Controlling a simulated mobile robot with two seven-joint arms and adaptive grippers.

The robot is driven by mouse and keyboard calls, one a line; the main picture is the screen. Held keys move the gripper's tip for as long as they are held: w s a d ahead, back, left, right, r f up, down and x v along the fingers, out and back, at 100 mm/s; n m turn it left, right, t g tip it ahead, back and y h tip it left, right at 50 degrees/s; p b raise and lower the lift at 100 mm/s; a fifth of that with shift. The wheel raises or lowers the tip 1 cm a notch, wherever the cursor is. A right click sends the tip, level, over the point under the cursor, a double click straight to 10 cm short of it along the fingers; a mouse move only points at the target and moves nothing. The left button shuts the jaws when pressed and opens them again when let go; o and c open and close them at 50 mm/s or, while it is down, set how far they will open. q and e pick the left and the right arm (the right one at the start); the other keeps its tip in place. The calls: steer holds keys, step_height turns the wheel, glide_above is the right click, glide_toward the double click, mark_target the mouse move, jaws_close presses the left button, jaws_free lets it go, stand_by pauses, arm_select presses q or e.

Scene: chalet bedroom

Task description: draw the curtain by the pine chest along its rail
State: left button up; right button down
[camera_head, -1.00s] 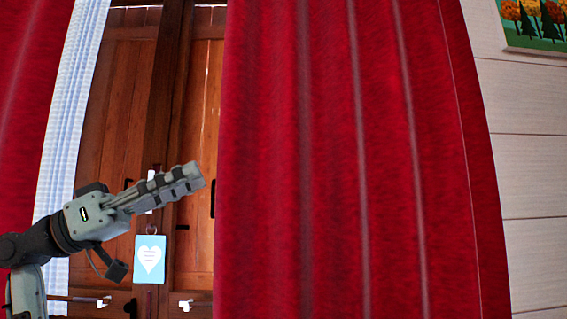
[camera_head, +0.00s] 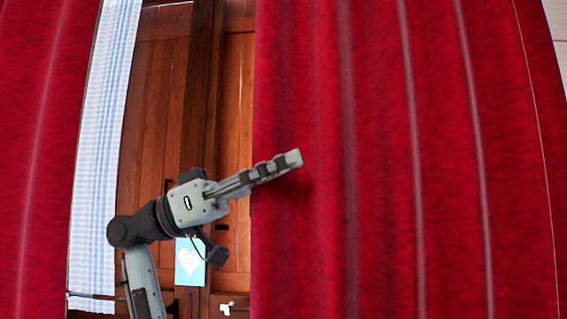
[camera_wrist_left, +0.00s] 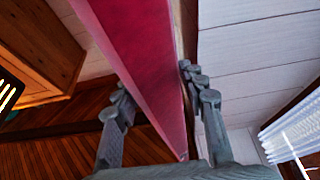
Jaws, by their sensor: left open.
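A red curtain (camera_head: 385,180) hangs in folds over the right of the head view, its left edge beside the wooden window shutters. My left gripper (camera_head: 296,160) is at this edge, its fingers overlapping the red cloth. In the left wrist view the curtain's edge (camera_wrist_left: 135,50) runs between the two open fingers of my left gripper (camera_wrist_left: 155,84), not visibly pinched. A second red curtain (camera_head: 35,150) hangs at the far left of the head view. I cannot make out the pine chest or the rail with certainty. My right gripper is out of view.
Wooden shutters (camera_head: 150,110) fill the gap between the red curtains. A pale checked curtain (camera_head: 105,150) hangs at their left. A blue card with a white heart (camera_head: 190,262) hangs behind my left arm. The wrist view also shows a white plank wall (camera_wrist_left: 250,60).

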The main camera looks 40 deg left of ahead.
arm_select(q)
jaws_close()
stand_by(0.6)
